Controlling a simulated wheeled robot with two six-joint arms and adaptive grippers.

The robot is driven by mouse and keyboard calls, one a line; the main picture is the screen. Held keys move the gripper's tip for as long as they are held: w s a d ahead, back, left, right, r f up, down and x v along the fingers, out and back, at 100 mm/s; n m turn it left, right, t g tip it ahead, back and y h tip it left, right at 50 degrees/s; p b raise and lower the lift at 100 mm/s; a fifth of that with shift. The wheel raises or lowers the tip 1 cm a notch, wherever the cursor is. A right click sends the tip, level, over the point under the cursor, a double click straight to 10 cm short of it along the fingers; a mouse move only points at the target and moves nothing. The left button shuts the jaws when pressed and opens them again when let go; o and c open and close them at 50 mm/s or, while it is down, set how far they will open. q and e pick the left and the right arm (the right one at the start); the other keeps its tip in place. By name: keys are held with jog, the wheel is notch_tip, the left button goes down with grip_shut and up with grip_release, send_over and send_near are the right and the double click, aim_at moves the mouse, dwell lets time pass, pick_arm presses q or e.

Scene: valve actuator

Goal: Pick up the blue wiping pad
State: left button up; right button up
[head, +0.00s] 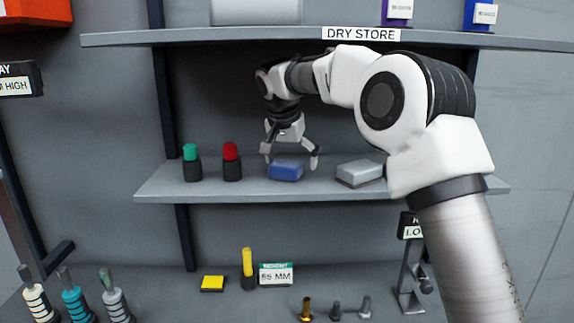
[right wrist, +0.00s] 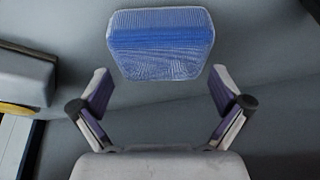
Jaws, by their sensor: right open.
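The blue wiping pad (head: 286,171) lies on the middle shelf below the DRY STORE sign. It also shows in the right wrist view (right wrist: 161,44), ahead of the fingertips and roughly centred between them. My right gripper (head: 291,160) is open and empty, pointing down at the pad. One finger is on each side of the pad in the head view. In the right wrist view the open fingers (right wrist: 162,97) appear apart from the pad. My left gripper is not in view.
A grey block (head: 360,172) sits right of the pad. Green-capped (head: 191,163) and red-capped (head: 232,162) containers stand to its left. The upper shelf (head: 200,38) overhangs. Below are a yellow block (head: 213,283), a yellow cylinder (head: 247,266) and several small parts.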

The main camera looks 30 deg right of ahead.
jog(key=shift+a+r, duration=0.1)
jog(key=shift+a, duration=0.15)
jog(key=shift+c, duration=1.3)
jog(key=shift+a, duration=0.1)
jog(key=c, duration=0.6)
jog(key=shift+s, duration=0.1)
jog(key=c, duration=0.4)
jog(key=shift+r, duration=0.6)
jog(key=shift+c, duration=0.2)
jog(key=s+a+b, duration=0.4)
jog(key=s+b, duration=0.3)
jog(key=b, duration=0.2)
jog(key=s+a+b, duration=0.5)
jog(key=s+b, duration=0.3)
jog(key=b, duration=0.1)
